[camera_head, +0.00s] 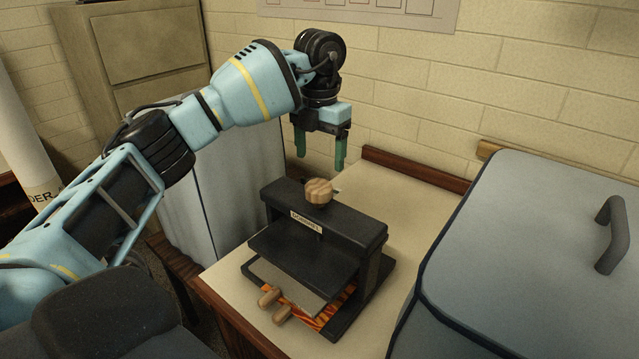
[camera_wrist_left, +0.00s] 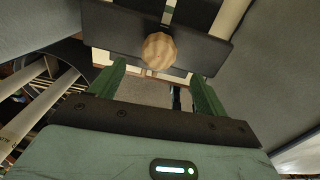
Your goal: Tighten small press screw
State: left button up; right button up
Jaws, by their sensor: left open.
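The small black press (camera_head: 352,232) stands on the table in the head view, with a small label on its top bar. Its screw has a round wooden knob (camera_head: 318,191) on top. The knob also shows in the left wrist view (camera_wrist_left: 159,51), ahead of the fingertips. My left gripper (camera_head: 320,166) points down with its two green fingers spread and empty, above and behind the knob, apart from it. The fingers also show in the left wrist view (camera_wrist_left: 158,82). A grey plate and an orange marbled sheet (camera_head: 325,314) lie in the press under its upper plate. My right gripper is not in view.
Two wooden handles (camera_head: 268,297) stick out at the press's front. A large grey-blue lidded box (camera_head: 530,250) with a dark handle stands close on the right. A brick wall and a wooden edge strip (camera_head: 415,170) bound the back. The table (camera_head: 420,205) is bare between press and wall.

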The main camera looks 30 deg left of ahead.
aim_at(319, 184)
pick_arm(q)
jog(key=shift+a+f, duration=0.1)
jog(key=shift+f, duration=0.15)
notch_tip(319, 184, down, 6)
jog(key=shift+f, duration=0.7)
jog(key=c, duration=1)
jog(key=shift+m, duration=0.5)
